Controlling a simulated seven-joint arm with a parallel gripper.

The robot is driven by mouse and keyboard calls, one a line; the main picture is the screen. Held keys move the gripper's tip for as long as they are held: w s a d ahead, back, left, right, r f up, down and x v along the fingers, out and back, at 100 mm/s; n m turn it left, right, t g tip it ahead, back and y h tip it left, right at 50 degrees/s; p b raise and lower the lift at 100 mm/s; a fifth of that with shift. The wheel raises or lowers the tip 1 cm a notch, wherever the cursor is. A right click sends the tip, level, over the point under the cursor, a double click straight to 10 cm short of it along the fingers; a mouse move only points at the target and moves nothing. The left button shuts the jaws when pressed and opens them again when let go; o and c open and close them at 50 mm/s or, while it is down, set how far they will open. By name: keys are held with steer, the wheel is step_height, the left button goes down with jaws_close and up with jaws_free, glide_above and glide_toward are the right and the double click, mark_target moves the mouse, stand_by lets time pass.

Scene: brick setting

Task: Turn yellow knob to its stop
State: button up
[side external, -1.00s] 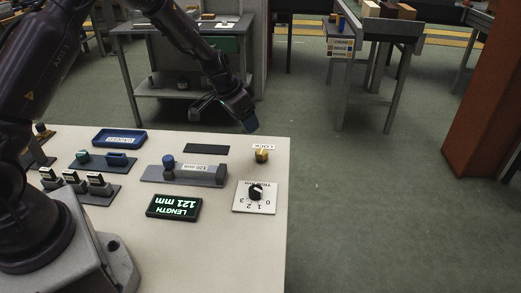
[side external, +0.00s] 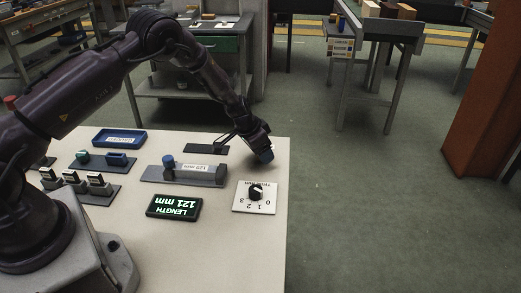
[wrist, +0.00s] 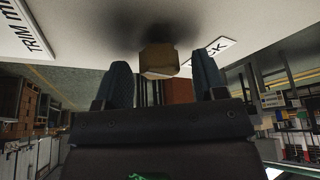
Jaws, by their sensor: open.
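The yellow knob (wrist: 159,61) shows in the wrist view between the two blue fingertips of my gripper (wrist: 161,66). A visible gap is left on each side of it, so the fingers appear not to touch it. In the side view my gripper (side external: 265,155) is low over the right part of the table and hides the knob. My gripper is open. A white label (wrist: 215,51), partly hidden and ending in "CK", lies beside the knob. The knob's turn angle cannot be read.
The white dial plate with a black knob (side external: 256,193) is close in front of my gripper. A grey slide fixture with a blue knob (side external: 184,174) and a display reading 121 mm (side external: 174,207) are to its left. The table's right edge (side external: 288,200) is near.

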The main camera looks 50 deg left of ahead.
steer(key=shift+c, duration=0.2)
steer(key=c, duration=0.9)
steer(key=shift+n, duration=0.3)
steer(key=n+y, duration=0.2)
steer(key=n, duration=0.2)
steer(key=shift+d, duration=0.15)
steer(key=n, duration=0.2)
steer(key=n+g+y, duration=0.1)
steer(key=n, duration=0.2)
steer(key=shift+y, duration=0.3)
steer(key=n+g+y, duration=0.1)
steer(key=n, duration=0.3)
steer(key=shift+w, duration=0.1)
steer(key=shift+n+g+y, duration=0.15)
steer(key=shift+n+g, duration=0.4)
steer(key=shift+n, duration=0.85)
steer(key=shift+n+g+y, duration=0.15)
steer(key=shift+n+g, duration=0.4)
steer(key=shift+n, duration=0.85)
